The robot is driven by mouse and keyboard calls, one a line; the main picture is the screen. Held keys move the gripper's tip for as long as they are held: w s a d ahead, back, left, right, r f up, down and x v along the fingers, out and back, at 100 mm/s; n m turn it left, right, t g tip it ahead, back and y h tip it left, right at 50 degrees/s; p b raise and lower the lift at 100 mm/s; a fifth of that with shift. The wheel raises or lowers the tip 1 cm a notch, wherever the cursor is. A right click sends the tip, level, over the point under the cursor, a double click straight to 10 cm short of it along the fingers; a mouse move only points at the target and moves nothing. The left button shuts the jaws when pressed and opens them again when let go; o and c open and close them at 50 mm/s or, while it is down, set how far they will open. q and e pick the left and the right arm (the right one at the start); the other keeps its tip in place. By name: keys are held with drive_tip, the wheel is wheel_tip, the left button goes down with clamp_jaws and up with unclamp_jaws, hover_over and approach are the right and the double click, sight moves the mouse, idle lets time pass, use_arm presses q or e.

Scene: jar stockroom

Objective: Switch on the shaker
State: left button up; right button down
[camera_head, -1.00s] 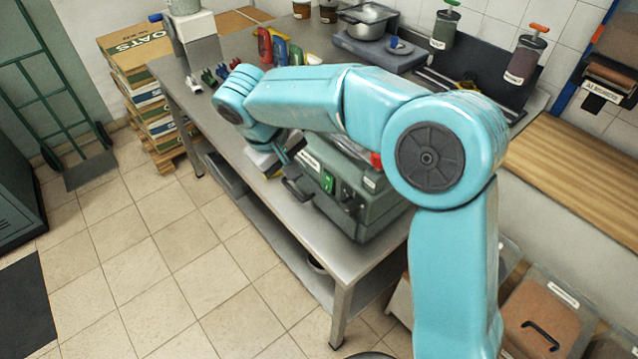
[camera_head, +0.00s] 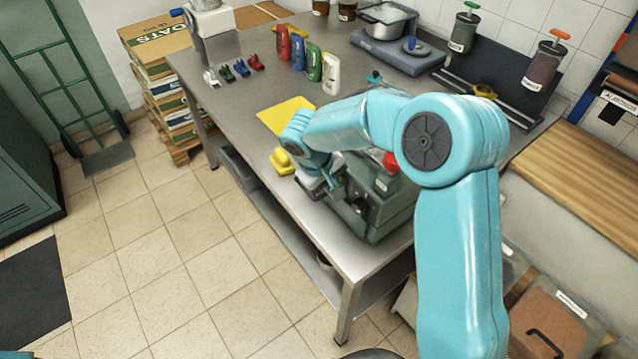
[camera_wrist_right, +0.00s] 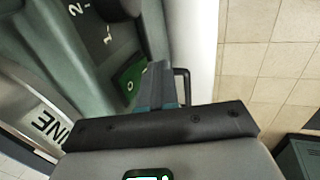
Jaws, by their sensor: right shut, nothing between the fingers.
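The shaker is a dark green machine (camera_head: 385,215) near the front edge of the steel table, with a red knob (camera_head: 390,161) on top. My right gripper (camera_head: 336,190) is in front of its front panel and hides the switch in the head view. In the right wrist view, the green rocker switch (camera_wrist_right: 131,77) shows an "O" mark, beside a dial marked 1 and 2. The shut, empty fingertips (camera_wrist_right: 160,72) are right beside the switch and partly cover it; I cannot tell whether they touch it. My left gripper is not in view.
The steel table (camera_head: 250,75) holds a yellow sheet (camera_head: 284,115), a yellow object (camera_head: 281,161), several coloured bottles (camera_head: 314,62) and a scale with a pot (camera_head: 385,22) at the back. A stack of boxes (camera_head: 165,85) stands left of the table. The tiled floor in front is clear.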

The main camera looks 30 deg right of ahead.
drive_tip(key=shift+w+d+f, duration=0.1)
drive_tip(key=shift+d, duration=0.1)
